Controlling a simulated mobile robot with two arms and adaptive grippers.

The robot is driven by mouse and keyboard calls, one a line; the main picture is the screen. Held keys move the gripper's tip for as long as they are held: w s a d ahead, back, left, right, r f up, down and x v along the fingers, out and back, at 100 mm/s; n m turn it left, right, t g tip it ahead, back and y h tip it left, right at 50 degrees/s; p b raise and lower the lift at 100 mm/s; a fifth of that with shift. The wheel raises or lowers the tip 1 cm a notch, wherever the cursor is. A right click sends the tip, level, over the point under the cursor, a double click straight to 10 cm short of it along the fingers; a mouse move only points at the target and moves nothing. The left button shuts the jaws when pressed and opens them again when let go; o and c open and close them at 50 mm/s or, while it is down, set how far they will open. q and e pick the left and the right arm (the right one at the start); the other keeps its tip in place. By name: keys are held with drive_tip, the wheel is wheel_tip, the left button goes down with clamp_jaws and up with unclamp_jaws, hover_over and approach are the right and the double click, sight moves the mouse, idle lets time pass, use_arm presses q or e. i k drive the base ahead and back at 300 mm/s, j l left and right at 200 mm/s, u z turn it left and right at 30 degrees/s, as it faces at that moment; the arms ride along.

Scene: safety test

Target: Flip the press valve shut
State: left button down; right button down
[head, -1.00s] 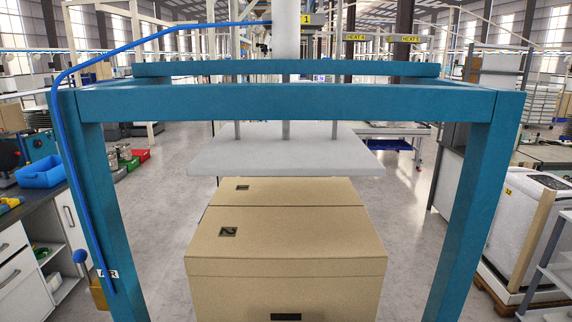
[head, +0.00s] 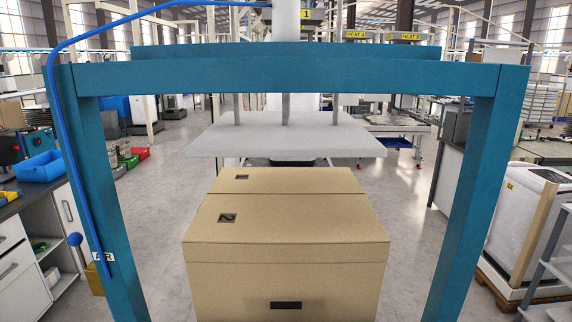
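The press valve sits low on the press frame's left leg (head: 108,190), beside the label "AIR" (head: 103,257). Its lever ends in a blue ball knob (head: 74,239), standing up and to the left of the brass-coloured body (head: 95,281), which the leg partly hides. A blue air hose (head: 62,140) runs down the leg to the valve. The grey press plate (head: 285,138) hangs on rods inside the blue frame. A tan box (head: 285,250) stands below and in front of the plate. Neither of my grippers is in view.
A workbench with drawers (head: 14,240) and a blue bin (head: 40,167) stand left of the frame. A white crated unit (head: 520,222) and a grey shelf (head: 555,268) stand right. Grey floor shows between them and the frame.

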sight(74, 238)
drive_tip(key=u, duration=1.25)
